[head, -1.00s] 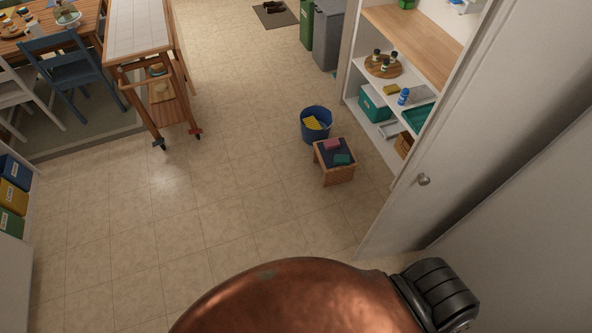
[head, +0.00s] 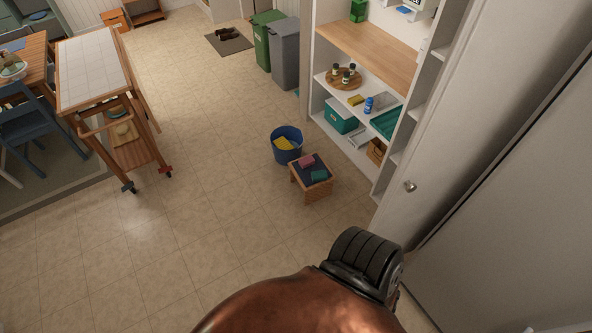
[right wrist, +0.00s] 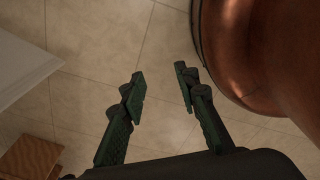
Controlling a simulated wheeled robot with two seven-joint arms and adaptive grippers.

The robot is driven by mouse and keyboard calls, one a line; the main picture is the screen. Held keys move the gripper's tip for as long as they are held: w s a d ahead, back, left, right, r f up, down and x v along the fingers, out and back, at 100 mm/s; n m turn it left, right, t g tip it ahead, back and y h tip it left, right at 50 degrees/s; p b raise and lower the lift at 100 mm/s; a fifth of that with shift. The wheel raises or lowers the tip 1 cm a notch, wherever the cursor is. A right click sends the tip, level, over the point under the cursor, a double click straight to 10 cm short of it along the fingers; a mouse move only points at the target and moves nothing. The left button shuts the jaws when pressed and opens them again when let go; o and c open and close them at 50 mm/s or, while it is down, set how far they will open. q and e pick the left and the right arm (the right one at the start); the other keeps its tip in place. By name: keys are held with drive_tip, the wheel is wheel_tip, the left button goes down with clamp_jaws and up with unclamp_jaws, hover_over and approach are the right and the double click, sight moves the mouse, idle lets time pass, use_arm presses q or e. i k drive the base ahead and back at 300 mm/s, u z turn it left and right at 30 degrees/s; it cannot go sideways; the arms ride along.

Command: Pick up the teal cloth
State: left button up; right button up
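A small teal cloth (head: 319,175) lies on the dark top of a low wooden stool (head: 318,193) in the head view, beside a pink cloth (head: 307,161). The stool stands on the floor some way ahead of me. My right gripper (right wrist: 160,84) shows in the right wrist view, its two fingers apart with only floor tiles between them. It is away from the cloth, which that view does not show. My left gripper is in neither view.
A blue bucket (head: 287,146) with something yellow in it stands just behind the stool. White shelving (head: 390,165) and a door (head: 440,150) are on the right. A wooden trolley (head: 95,80) stands on the left. The tiled floor between is clear.

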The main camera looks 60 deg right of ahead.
sight(321, 175)
drive_tip(key=i, duration=1.9)
drive_tip(key=z, duration=1.1)
drive_tip(key=i, duration=1)
drive_tip(key=z, duration=1.5)
drive_tip(key=i, duration=0.4)
drive_tip(key=z, duration=0.2)
